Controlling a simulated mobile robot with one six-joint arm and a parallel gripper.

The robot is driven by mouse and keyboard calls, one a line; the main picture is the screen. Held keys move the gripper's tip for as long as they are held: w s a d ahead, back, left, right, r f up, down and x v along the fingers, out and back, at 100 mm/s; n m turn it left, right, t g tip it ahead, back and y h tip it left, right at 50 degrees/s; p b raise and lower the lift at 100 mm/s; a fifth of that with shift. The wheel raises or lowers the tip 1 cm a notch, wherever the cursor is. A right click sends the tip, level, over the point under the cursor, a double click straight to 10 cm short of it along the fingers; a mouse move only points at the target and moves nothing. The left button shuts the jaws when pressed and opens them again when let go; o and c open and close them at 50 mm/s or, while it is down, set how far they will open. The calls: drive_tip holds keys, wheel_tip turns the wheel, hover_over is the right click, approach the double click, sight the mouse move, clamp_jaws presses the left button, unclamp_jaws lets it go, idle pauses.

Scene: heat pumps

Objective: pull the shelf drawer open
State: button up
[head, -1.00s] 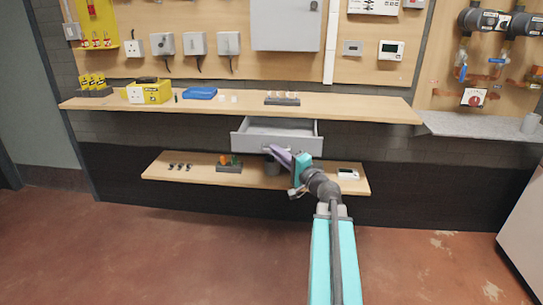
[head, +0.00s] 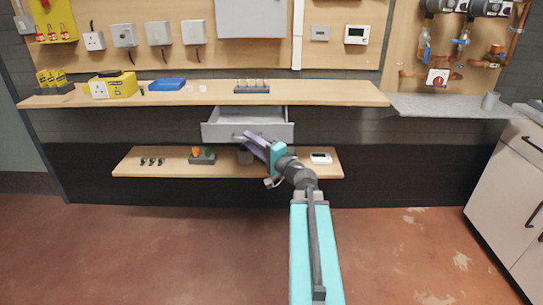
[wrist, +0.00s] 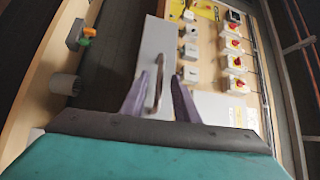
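The grey shelf drawer (head: 217,132) hangs under the long wooden shelf and stands pulled out, its empty inside visible. In the wrist view its pale front (wrist: 156,45) carries a curved metal handle (wrist: 157,88). My gripper (head: 243,137) is at the drawer front from below right, its purple fingers close to the handle. In the wrist view my gripper (wrist: 159,80) has its fingers apart, with the handle between them in the picture. I see gaps beside the handle; whether a finger touches it cannot be told.
The upper shelf (head: 340,94) holds a yellow box (head: 113,86) and a blue tray (head: 167,84). The lower shelf (head: 130,167) holds a grey cup (head: 245,157) and a white device (head: 321,158) close to my arm. A white cabinet (head: 510,190) stands at right. The floor is clear.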

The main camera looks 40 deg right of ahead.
drive_tip(key=s, duration=0.1)
drive_tip(key=s+p, duration=0.1)
drive_tip(key=s, duration=0.1)
drive_tip(key=s+p, duration=0.1)
drive_tip(key=shift+s+d+f, duration=0.15)
drive_tip(key=shift+s+d, duration=0.2)
drive_tip(key=p, duration=0.3)
drive_tip(key=shift+s+f, duration=0.1)
drive_tip(key=shift+s, duration=0.15)
drive_tip(key=s+p, duration=0.2)
drive_tip(key=p, duration=0.7)
drive_tip(key=shift+s+d+f+p, duration=0.1)
drive_tip(key=shift+s+f+p, duration=0.1)
drive_tip(key=shift+s+p, duration=0.55)
drive_tip(key=shift+s+d+f+p, duration=0.15)
drive_tip(key=shift+s+p, duration=0.2)
drive_tip(key=shift+s, duration=0.75)
drive_tip(key=shift+s+d+f+p, duration=0.1)
drive_tip(key=shift+s+f+p, duration=0.1)
drive_tip(key=shift+s+p, duration=0.55)
drive_tip(key=shift+s, duration=0.2)
drive_tip(key=shift+a, duration=0.1)
